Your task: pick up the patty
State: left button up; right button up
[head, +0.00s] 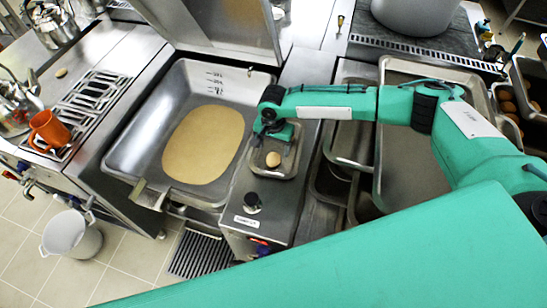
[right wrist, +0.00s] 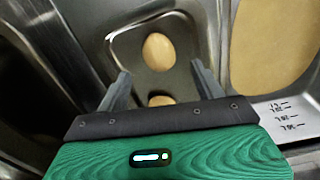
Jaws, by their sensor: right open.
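A small tan, rounded patty (head: 273,159) lies in a small metal tray (head: 287,172) on the steel counter. In the right wrist view this patty (right wrist: 158,52) lies in the tray (right wrist: 120,42), beyond my fingertips. A second tan piece (right wrist: 161,100) shows partly between my fingers, its lower part hidden by the gripper body; the arm hides it in the head view. My right gripper (head: 272,142) is over the tray, pointing down, and it also shows in the right wrist view (right wrist: 162,80) with its fingers apart and nothing gripped. My left gripper is not in view.
A large steel pan (head: 130,140) with tan liquid stands left of the tray. Metal trays (head: 405,170) lie to the right. An orange mug (head: 48,130) stands on the left rack, and a white bucket (head: 71,235) is on the floor. A big pot (head: 415,12) stands behind.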

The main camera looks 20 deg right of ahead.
aim_at(274, 157)
notch_tip(274, 157, down, 4)
jog(key=shift+s+p, duration=0.15)
jog(key=shift+p, duration=0.9)
jog(key=shift+f, duration=0.3)
jog(key=shift+c, duration=0.4)
jog(key=c, duration=1)
